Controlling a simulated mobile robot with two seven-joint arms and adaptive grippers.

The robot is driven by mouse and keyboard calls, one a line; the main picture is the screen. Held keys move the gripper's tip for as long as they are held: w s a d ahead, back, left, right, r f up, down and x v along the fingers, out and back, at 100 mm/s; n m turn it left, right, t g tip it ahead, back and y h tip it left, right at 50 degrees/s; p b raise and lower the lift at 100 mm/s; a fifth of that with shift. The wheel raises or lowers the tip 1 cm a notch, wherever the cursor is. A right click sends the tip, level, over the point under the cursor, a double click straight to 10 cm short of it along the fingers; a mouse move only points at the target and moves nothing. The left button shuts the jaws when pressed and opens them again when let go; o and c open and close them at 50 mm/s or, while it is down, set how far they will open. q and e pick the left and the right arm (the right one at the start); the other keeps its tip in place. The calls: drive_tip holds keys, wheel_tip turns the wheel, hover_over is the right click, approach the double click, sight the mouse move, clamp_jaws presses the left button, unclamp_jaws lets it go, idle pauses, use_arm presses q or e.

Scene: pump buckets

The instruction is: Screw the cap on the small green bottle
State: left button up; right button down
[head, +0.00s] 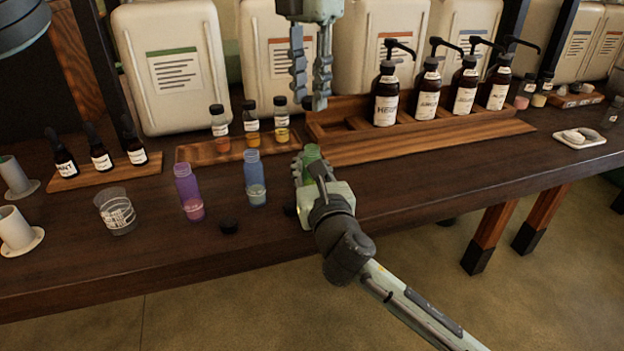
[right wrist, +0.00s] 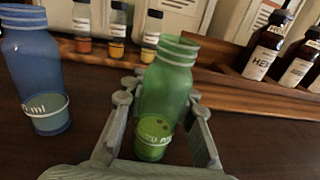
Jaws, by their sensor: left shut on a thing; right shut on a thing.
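The small green bottle (head: 312,153) stands upright on the table, its neck uncapped. It fills the middle of the right wrist view (right wrist: 168,80), with lighter green liquid low inside. My right gripper (head: 309,168) is shut around the bottle's body, one finger on each side. My left gripper (head: 309,88) points down from the top of the head view, above the green bottle in the picture and apart from it. It is shut on a small black cap (head: 307,103), which shows between its fingertips and is partly hidden by them.
An uncapped blue bottle (head: 254,180) and purple bottle (head: 188,192) stand left of the green one. Black caps lie on the table, one in front (head: 229,227), another beside my right gripper (head: 290,209). A wooden rack (head: 420,138) with pump bottles stands behind.

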use_arm(q)
hover_over(310, 148)
drive_tip(key=shift+f, duration=2.5)
drive_tip(key=shift+f, duration=0.1)
drive_tip(key=shift+f, duration=0.75)
drive_tip(key=shift+f, duration=0.6)
